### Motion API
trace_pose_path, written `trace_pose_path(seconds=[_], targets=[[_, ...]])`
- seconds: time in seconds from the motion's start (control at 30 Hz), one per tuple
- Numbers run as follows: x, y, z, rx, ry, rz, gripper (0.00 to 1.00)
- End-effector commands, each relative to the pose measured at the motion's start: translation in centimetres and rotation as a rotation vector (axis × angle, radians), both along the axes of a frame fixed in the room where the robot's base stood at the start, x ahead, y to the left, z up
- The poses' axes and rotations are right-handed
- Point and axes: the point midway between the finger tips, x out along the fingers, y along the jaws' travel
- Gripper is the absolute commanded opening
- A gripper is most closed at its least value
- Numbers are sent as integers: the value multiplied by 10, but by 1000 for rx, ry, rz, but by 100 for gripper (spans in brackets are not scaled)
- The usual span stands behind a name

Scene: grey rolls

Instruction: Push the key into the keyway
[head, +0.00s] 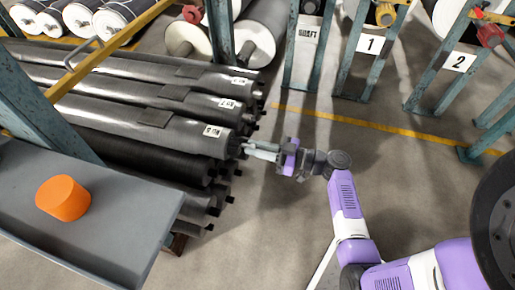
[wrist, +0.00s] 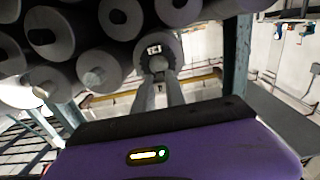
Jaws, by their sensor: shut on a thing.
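A grey roll (head: 180,133) lies on the rack with its end facing my gripper (head: 246,149). In the wrist view that roll end (wrist: 174,50) is straight ahead, with a short shaft in its middle. My gripper (wrist: 161,78) has its two fingers close together, with the tips right at the shaft. It is shut on a small piece between the tips, taken to be the key; the fingers hide its shape. The keyway cannot be made out, and I cannot tell whether the key touches it.
Several other dark rolls (head: 150,100) are stacked around this one, their shaft ends sticking out close to my gripper. An orange cylinder (head: 63,198) stands on a grey shelf (head: 95,225) at left. Open floor (head: 280,215) lies to the right of the stack.

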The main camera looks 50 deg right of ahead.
Motion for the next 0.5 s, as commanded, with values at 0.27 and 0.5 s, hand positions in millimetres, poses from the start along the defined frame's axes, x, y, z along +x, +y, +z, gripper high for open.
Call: trace_pose_path(seconds=[0.27, 0.5], targets=[[7, 3, 0, -1, -1, 2, 0], [13, 5, 0, -1, -1, 1, 0]])
